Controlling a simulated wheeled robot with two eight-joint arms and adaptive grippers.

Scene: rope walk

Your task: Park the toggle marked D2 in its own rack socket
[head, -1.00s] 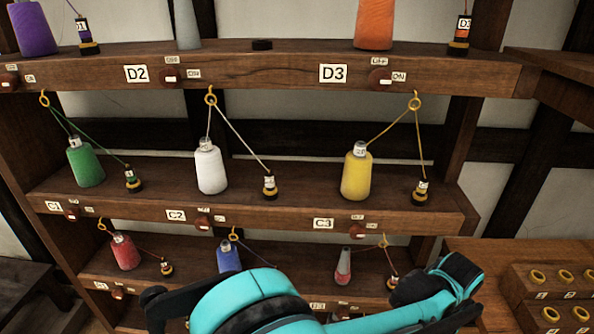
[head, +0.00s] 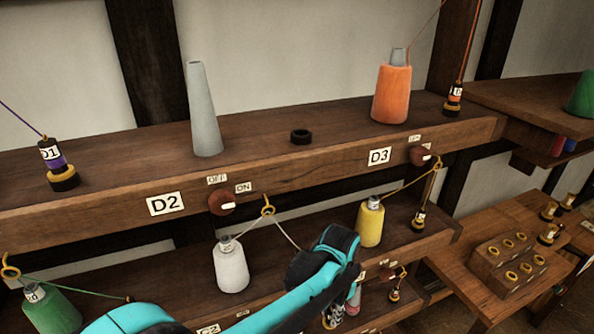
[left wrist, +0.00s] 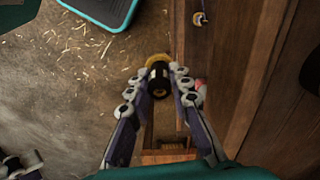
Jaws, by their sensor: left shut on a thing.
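The D2 station is on the top shelf, with its D2 label (head: 165,204) on the front edge. A bare grey cone (head: 203,110) stands above it. An empty black ring socket (head: 301,136) sits to the cone's right. My left arm reaches across the bottom of the head view; its fingers there are mostly hidden. In the left wrist view my left gripper (left wrist: 158,82) is shut on a dark toggle (left wrist: 157,76) with a yellow rim, held over the floor beside wooden furniture. No marking on it is readable. My right gripper is out of view.
A red switch knob (head: 222,203) sits between OFF and ON tags beside D2. The D1 toggle (head: 58,165) and the orange cone (head: 391,93) flank the socket. White (head: 231,268) and yellow (head: 370,224) cones stand below. A bench block (head: 507,262) is at right.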

